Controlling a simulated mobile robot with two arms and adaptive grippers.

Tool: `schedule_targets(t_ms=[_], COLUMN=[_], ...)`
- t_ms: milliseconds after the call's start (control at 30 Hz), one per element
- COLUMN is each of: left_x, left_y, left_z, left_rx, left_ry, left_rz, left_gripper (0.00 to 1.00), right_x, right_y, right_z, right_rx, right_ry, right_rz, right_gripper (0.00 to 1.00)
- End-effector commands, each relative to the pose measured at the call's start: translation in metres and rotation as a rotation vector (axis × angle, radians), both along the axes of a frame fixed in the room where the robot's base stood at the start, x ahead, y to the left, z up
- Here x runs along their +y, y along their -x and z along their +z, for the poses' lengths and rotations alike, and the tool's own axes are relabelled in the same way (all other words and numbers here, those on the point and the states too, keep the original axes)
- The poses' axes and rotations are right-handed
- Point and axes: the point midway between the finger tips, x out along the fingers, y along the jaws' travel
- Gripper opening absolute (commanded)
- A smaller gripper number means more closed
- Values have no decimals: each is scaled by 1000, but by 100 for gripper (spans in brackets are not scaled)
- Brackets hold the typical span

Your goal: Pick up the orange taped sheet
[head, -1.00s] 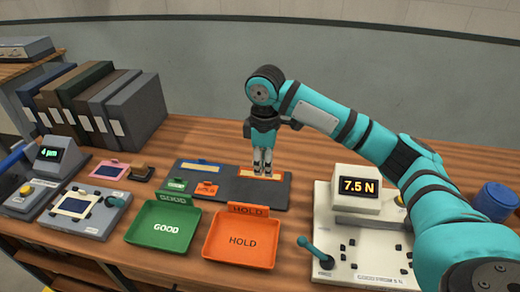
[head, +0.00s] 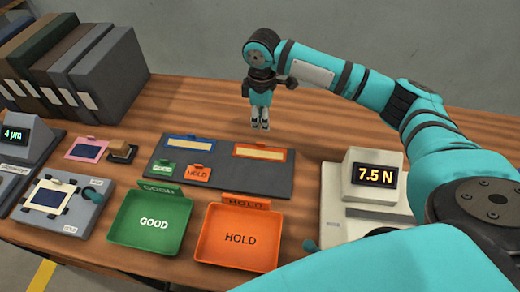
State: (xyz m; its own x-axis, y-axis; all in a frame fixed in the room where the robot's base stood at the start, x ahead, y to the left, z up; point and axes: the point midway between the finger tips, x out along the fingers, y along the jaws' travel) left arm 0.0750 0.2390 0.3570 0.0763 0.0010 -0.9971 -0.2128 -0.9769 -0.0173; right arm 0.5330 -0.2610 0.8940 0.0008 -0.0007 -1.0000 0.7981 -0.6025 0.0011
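The orange taped sheet (head: 264,152) is a pale strip with an orange border. It lies flat at the back right of the dark grey mat (head: 221,176). My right gripper (head: 260,126) points down, with its fingertips just behind the sheet in the head view and apart from it. Its two fingers are close together with nothing visible between them. They are too small to tell whether they are open or shut. My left gripper is not in view.
A blue-bordered sheet (head: 190,149) and small GOOD (head: 164,169) and HOLD (head: 198,173) tags share the mat. In front stand a green GOOD tray (head: 150,243) and orange HOLD tray (head: 236,258). A 7.5 N instrument (head: 374,176) is right; dark binders (head: 60,65) stand back left.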

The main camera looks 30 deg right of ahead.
Motion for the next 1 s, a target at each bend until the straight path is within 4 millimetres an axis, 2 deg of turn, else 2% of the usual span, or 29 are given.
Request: schedule_targets(t_ms=[100,300,433,700,1000], left_x=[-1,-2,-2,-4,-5], left_y=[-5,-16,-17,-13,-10], left_z=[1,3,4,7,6], left_rx=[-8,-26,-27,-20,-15], left_ry=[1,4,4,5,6], left_rz=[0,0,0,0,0], left_gripper=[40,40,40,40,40], right_x=[0,0,1,2,2], right_y=[1,0,0,1,1], right_z=[-23,-40,-50,-88,-92], right_rx=[3,0,1,1,-1], right_ry=[0,0,0,1,1], right_rz=[0,0,0,0,1], right_gripper=[12,12,12,12,11])
